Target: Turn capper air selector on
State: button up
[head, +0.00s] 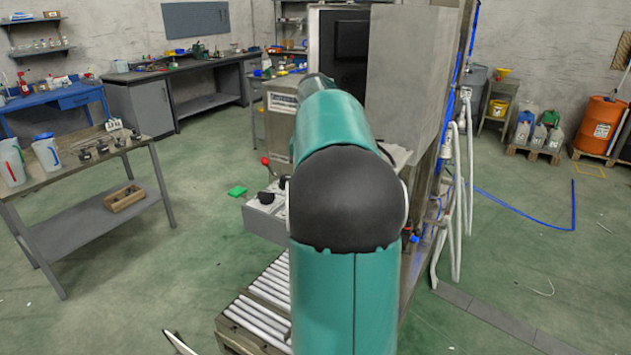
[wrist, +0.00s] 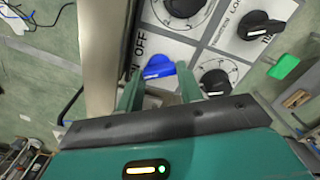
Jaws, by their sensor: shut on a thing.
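A blue selector knob (wrist: 158,69) sits on a white panel in the wrist view, with OFF printed beside it and ON partly visible lower down. I take it as the air selector; no name for it is readable. My gripper (wrist: 159,76) has its two teal fingers on either side of the knob, shut on it. Which mark the knob points to is not clear. In the head view, the grey control box (head: 265,217) shows left of my arm; my arm hides my gripper and the blue knob.
Black dial knobs (wrist: 214,82) and (wrist: 260,25) sit close to the right of the blue knob. A grey post edge (wrist: 98,60) stands close on the left. A roller conveyor (head: 262,305) lies below the box. Open floor lies to the left.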

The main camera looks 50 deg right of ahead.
jog(key=shift+r, duration=0.1)
jog(key=o, duration=0.7)
notch_tip(320, 180, up, 14)
dwell(0.3)
dwell(0.5)
jog(key=w+a+f+n+t+h, duration=0.1)
jog(key=a+f+n, duration=0.2)
jog(key=a, duration=1)
jog(key=w+a+f+n+t, duration=0.1)
jog(key=a+f+n+t, duration=0.15)
jog(key=a, duration=0.95)
jog(key=s+a+f+n+t, duration=0.1)
jog(key=s+a+f+n, duration=0.1)
jog(key=s+a+f, duration=0.3)
jog(key=s+a+f+n+t+y, duration=0.1)
jog(key=s+a+f+n, duration=0.2)
jog(key=a+f, duration=0.6)
jog(key=s+a, duration=0.1)
jog(key=a, duration=0.2)
jog(key=shift+s, duration=0.4)
